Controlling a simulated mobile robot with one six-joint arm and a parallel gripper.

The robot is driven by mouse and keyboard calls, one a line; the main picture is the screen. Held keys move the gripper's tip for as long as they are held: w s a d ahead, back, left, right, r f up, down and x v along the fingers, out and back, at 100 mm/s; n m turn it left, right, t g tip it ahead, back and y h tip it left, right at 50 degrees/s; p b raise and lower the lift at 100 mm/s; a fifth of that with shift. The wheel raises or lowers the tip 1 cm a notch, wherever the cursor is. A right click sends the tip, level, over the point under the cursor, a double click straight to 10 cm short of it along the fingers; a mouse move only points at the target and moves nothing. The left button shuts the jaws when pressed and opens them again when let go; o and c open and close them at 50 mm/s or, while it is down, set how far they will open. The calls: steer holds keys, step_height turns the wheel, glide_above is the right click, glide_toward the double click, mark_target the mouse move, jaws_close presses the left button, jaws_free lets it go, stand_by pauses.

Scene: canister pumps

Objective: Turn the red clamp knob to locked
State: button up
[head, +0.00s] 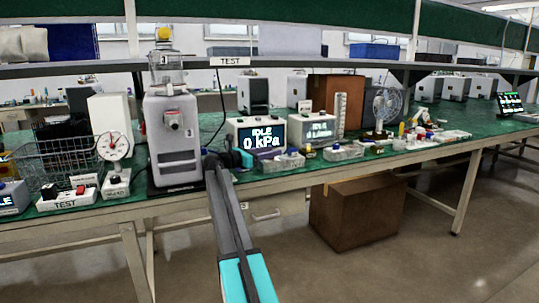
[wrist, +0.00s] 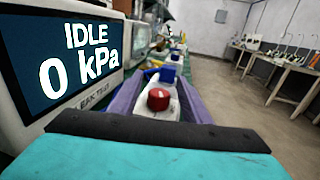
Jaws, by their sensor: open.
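A round red knob (wrist: 158,98) stands on a small white fixture (wrist: 172,109) in the wrist view. It lies between the two purple-sided fingers of my gripper (wrist: 163,88), which are open. I cannot tell whether either finger touches it. In the head view my gripper (head: 240,158) is at the bench front, just right of a grey canister machine (head: 173,150) and in front of the display reading IDLE 0 kPa (head: 259,134). The red knob is not clearly visible there. The knob's locked or unlocked marking cannot be read.
The leak test display (wrist: 70,60) stands close on the left in the wrist view. Clear trays (head: 344,151) with small parts lie to the right on the green bench. A TEST box (head: 68,198) and wire basket (head: 50,165) are at the left. A cardboard box (head: 357,212) sits under the bench.

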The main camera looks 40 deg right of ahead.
steer(key=shift+s+a+r+p, duration=0.15)
steer(key=shift+r+p, duration=0.05)
steer(key=shift+r, duration=0.4)
steer(key=shift+s+a+r+p, duration=0.1)
steer(key=shift+r+p, duration=0.1)
steer(key=shift+r, duration=0.4)
steer(key=s+a+r+p, duration=0.1)
steer(key=s+a+p, duration=0.2)
steer(key=s+a, duration=0.7)
steer(key=shift+s+r, duration=0.2)
steer(key=shift+s, duration=0.6)
steer(key=shift+s+d, duration=0.1)
